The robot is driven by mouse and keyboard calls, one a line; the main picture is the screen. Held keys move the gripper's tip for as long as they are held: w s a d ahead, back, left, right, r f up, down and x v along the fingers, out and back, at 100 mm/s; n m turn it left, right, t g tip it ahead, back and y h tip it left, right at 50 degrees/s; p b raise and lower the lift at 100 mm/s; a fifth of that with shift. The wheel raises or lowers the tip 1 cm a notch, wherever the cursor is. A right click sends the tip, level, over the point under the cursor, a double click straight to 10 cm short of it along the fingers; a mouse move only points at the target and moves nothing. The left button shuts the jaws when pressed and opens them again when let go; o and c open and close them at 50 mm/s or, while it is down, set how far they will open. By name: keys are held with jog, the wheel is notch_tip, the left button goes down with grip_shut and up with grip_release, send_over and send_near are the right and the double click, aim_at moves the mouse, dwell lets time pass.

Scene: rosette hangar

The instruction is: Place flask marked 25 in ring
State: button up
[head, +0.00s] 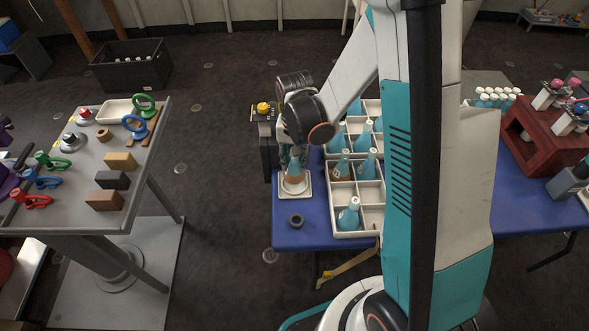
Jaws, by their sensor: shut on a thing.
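My gripper (293,157) points down at the left end of the blue table and is shut on a flask (294,187). Only the flask's brownish lower part shows clearly; the gripper hides most of the rest, and I cannot read its mark. The flask is over a pale square plate (308,193); I cannot tell whether it touches it. A small dark ring (296,220) lies on the blue table in front of the plate, with nothing in it. Several blue flasks (349,216) stand in a white divided crate to the right; their marks are too small to read.
The white crate (350,235) stands close to the right of the gripper, partly hidden by my arm. A yellow button (263,108) is behind the gripper. A grey table (75,190) with blocks and coloured clamps stands at the left, across open floor. A dark red rack (535,140) is far right.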

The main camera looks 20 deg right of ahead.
aim_at(295, 168)
jog(key=shift+f+b, duration=0.65)
jog(key=shift+f, duration=1.3)
jog(key=shift+f, duration=0.2)
jog(key=o, duration=0.8)
jog(key=shift+o, duration=0.2)
jog(key=shift+r, duration=0.2)
